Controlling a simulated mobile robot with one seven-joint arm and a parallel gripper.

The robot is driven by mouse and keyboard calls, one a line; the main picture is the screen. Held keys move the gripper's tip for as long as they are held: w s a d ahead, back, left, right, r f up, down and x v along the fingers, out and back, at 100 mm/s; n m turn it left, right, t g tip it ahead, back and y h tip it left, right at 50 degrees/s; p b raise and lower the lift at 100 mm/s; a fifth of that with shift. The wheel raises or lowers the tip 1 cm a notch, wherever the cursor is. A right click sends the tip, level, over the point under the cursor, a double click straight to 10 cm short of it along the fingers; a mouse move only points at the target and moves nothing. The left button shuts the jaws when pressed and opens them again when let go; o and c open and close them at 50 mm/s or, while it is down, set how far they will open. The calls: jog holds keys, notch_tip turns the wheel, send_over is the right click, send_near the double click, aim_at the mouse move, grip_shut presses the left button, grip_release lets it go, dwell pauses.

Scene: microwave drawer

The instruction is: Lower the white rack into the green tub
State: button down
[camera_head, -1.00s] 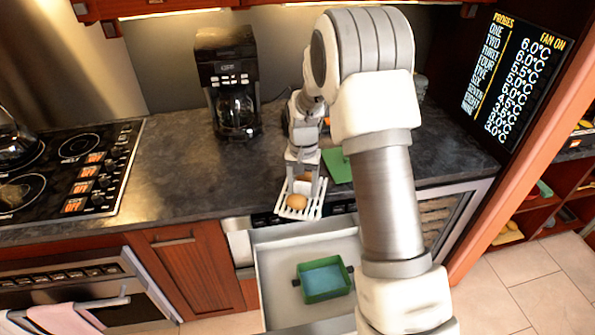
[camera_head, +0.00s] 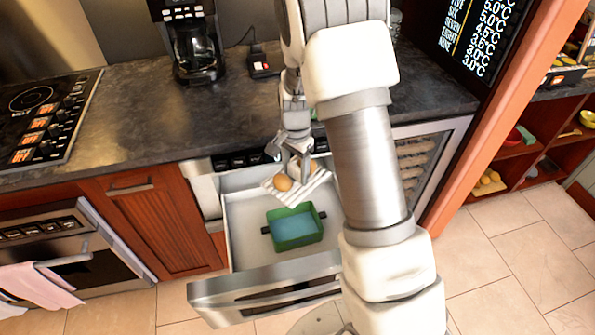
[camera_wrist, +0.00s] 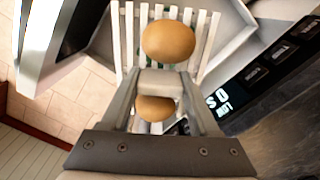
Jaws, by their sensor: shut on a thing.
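The white slatted rack (camera_head: 298,192) hangs from my gripper (camera_head: 293,146) over the back part of the open drawer, carrying brown eggs (camera_head: 283,183). In the wrist view my gripper (camera_wrist: 158,85) is shut on the rack's pale upright grip, with one egg (camera_wrist: 168,41) beyond it and another on the near side. The white slats (camera_wrist: 205,40) show around them. The green tub (camera_head: 294,243), with a blue inside and dark side handles, sits in the drawer, in front of and below the rack. The rack is apart from the tub and looks slightly tilted.
The pulled-out drawer (camera_head: 240,218) has grey walls and a metal front (camera_head: 265,290). The dark counter edge (camera_head: 150,165) lies close behind the rack. A coffee maker (camera_head: 190,45) and a small black device (camera_head: 264,62) stand on the counter.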

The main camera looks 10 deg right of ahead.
notch_tip(320, 180, down, 20)
jog(key=w+m+b, duration=0.2)
jog(key=m+b, duration=0.4)
jog(key=b, duration=0.6)
jog(key=shift+w+f+b, duration=0.15)
jog(key=shift+w+b, duration=0.2)
jog(key=shift+f, duration=0.4)
jog(key=shift+f+b, duration=0.3)
jog(key=shift+b, duration=0.1)
jog(key=shift+f+b, duration=1.35)
jog(key=shift+f, duration=1.05)
dwell(2.4)
